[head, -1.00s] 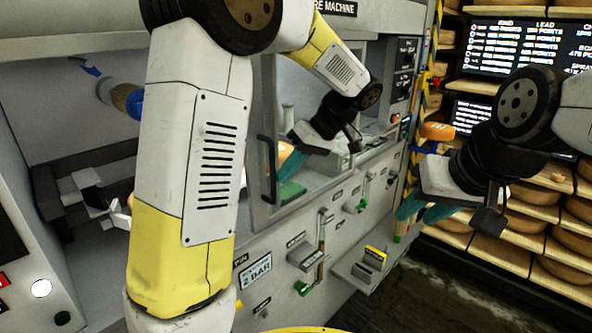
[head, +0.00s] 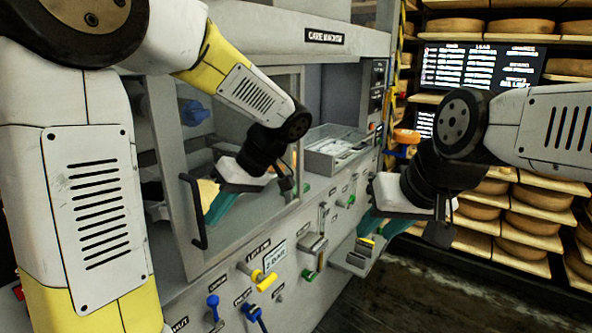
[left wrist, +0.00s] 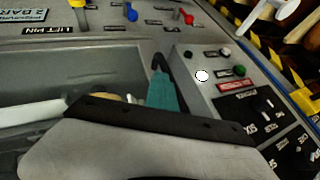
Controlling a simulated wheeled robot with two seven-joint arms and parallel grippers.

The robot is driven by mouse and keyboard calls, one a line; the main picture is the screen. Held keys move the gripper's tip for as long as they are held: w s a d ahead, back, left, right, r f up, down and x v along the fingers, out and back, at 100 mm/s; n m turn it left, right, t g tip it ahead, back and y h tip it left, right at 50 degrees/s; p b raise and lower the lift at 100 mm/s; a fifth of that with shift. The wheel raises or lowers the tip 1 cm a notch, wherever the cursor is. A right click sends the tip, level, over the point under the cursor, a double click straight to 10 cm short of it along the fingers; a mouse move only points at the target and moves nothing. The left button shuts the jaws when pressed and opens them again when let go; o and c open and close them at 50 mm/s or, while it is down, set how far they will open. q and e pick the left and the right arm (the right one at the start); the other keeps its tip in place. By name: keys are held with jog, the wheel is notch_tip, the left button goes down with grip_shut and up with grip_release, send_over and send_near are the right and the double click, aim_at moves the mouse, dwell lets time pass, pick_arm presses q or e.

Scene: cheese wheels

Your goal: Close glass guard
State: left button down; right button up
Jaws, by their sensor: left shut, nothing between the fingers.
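The glass guard (head: 240,225) is a framed clear pane on the front of the grey machine, with a black upright handle (head: 198,212) near its left edge. It covers part of the opening; the frame's left edge stands in the middle of the machine's front. My left gripper (head: 217,208) is shut and empty, its teal fingers just right of the handle. Contact cannot be told. In the left wrist view the teal fingers (left wrist: 160,90) are beside a dark hooked piece, likely the handle. My right gripper (head: 378,224) is apart from the guard, its two teal fingers spread.
Below the guard, the machine's front panel carries blue knobs (head: 212,304), a yellow lever (head: 264,280) and a small ledge (head: 352,258). A metal tray (head: 335,150) sits right of the guard. Cheese shelves (head: 535,225) stand at the right; floor between is clear.

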pick_arm(q)
jog(key=s+a, duration=0.1)
jog(key=s, duration=0.1)
jog(key=s+a, duration=0.3)
jog(key=s, duration=0.1)
jog(key=shift+a, duration=0.2)
jog(key=shift+s, duration=0.1)
jog(key=shift+f, duration=0.1)
